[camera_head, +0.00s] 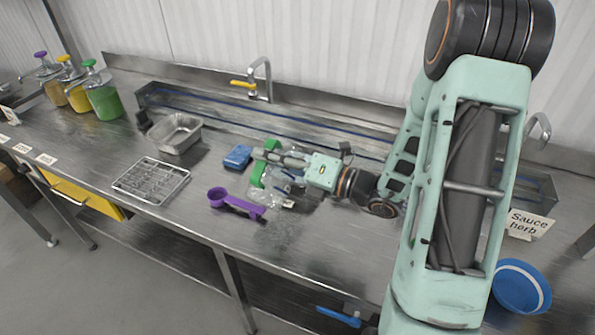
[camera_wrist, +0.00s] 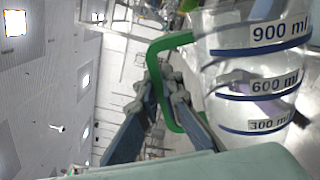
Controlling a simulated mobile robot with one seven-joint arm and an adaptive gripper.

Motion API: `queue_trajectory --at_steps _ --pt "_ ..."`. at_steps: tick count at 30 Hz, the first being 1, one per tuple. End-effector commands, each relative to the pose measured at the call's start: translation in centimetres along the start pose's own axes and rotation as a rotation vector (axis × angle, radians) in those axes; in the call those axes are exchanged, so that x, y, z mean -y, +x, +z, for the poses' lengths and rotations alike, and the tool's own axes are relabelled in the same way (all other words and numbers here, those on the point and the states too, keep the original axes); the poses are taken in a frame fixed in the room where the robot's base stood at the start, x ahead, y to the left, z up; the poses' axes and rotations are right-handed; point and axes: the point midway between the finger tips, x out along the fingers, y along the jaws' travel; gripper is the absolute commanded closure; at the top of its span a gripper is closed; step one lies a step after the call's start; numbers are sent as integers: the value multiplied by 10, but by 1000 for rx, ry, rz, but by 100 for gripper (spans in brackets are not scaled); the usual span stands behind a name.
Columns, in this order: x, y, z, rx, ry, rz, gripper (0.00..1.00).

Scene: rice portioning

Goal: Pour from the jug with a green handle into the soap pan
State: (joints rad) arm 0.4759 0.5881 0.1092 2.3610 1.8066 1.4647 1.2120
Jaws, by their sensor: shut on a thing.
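My gripper (camera_head: 283,157) is shut on the green handle (camera_wrist: 174,82) of a clear jug. The jug (camera_wrist: 235,70) shows in the wrist view with blue bands marked 900, 600 and 300 ml. In the head view the jug (camera_head: 281,184) is just in front of and below my gripper, partly hidden by it; I cannot tell whether it touches the counter. A steel pan (camera_head: 175,133), which looks like the soap pan, stands on the counter to the left of my gripper. Its inside looks empty.
A blue sponge (camera_head: 237,157) lies between the pan and my gripper. A purple scoop (camera_head: 237,203) and a wire rack (camera_head: 151,181) lie nearer the front edge. Pump jars (camera_head: 103,98) stand far left; a tap (camera_head: 262,80) rises behind. A blue bowl (camera_head: 521,287) is at the right.

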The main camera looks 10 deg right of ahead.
Motion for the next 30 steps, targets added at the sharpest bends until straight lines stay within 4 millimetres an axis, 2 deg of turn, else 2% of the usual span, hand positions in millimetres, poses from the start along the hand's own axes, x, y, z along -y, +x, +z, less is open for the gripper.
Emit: queue_trajectory --at_steps 11,16,26,30 --pt "-2 0 -10 0 -98 1 100" --pt "-15 0 -15 0 -235 2 100" --pt "3 0 -42 0 -392 1 100" --pt "2 1 -57 -1 -492 2 100"
